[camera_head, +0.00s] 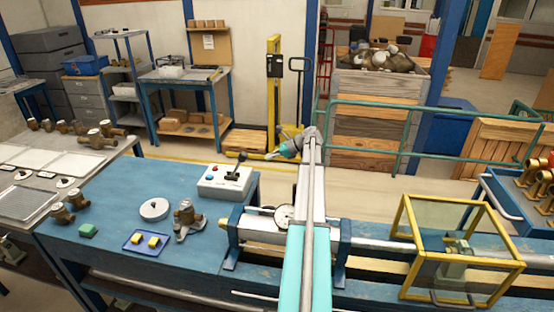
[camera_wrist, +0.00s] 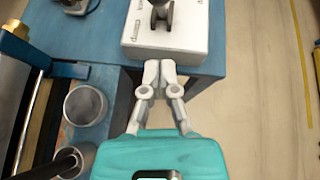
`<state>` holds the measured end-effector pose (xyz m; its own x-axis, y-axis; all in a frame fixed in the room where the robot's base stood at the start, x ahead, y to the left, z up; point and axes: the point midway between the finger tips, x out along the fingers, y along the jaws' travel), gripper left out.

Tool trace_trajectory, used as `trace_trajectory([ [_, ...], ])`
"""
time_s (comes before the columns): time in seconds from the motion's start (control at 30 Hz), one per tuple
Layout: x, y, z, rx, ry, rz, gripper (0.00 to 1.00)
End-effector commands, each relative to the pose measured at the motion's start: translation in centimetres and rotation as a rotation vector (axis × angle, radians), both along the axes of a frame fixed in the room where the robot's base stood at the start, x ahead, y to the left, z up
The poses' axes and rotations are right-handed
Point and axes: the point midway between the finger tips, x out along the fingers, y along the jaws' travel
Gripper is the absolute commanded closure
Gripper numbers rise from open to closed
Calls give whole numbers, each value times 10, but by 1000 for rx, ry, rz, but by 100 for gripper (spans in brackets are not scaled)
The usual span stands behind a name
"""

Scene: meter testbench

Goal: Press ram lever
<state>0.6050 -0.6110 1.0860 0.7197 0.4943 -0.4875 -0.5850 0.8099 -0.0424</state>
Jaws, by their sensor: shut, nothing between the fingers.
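The ram lever, taken to be the black lever (camera_head: 238,167), stands on a white control box (camera_head: 219,187) with a red and a blue button, at the back right of the blue bench. In the wrist view the lever's dark base (camera_wrist: 161,14) shows at the top edge on the control box (camera_wrist: 193,38); the lever's upper end is out of frame. My gripper (camera_head: 269,156) is up and to the right of the lever in the head view. In the wrist view my gripper (camera_wrist: 159,66) is shut and empty, its fingertips just below the box's near edge in the picture.
A test rig with a dial gauge (camera_head: 284,216) lies right of the box. A brass meter (camera_head: 187,218), a white disc (camera_head: 154,209) and a blue tray (camera_head: 146,243) stand on the bench. A yellow-framed guard (camera_head: 411,270) is at right.

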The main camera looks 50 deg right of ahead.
Motion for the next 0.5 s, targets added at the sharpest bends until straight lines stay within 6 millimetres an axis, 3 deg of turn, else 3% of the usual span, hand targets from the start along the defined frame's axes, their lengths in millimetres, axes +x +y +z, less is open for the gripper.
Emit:
trace_trajectory([
  [0.2, 22, 15, -18, 0, 0, 1, 100],
  [0.5, 46, 33, -5, 0, 0, 1, 100],
])
